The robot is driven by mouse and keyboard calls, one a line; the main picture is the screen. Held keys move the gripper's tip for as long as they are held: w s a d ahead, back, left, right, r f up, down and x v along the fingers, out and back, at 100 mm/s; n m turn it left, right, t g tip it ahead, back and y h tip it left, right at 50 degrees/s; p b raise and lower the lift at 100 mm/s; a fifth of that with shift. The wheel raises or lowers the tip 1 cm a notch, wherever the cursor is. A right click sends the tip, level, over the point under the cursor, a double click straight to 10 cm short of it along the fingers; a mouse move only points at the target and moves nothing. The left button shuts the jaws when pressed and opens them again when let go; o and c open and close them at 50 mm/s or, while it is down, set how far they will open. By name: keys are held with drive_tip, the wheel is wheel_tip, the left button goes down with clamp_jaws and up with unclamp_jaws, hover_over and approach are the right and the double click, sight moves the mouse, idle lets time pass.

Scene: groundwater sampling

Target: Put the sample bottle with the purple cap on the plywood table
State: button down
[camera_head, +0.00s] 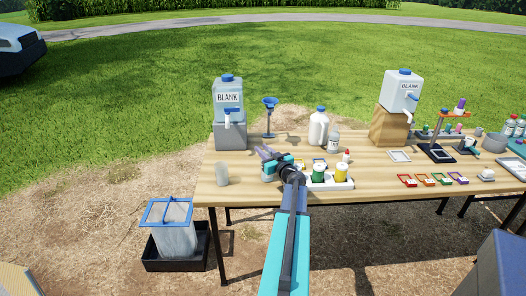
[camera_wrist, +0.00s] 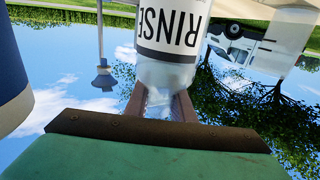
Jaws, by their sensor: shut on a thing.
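A purple-capped bottle (camera_head: 460,103) stands on an orange-topped stand at the right of the plywood table (camera_head: 235,192). Smaller bottles with coloured caps stand low around it. My gripper (camera_head: 266,155) is over the left half of the table, far from that bottle. In the wrist view my gripper (camera_wrist: 160,103) is shut on a translucent bottle labelled RINSE (camera_wrist: 168,72), whose clear end is between the fingers. Its cap is not visible there. The head view hardly shows the held bottle.
A clear cup (camera_head: 222,174) stands at front left.

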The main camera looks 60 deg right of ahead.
drive_tip(key=shift+f, duration=0.1)
drive_tip(key=c, duration=1.5)
unclamp_jaws()
drive_tip(key=shift+b+v, duration=0.6)
drive_tip(key=shift+v, duration=5.4)
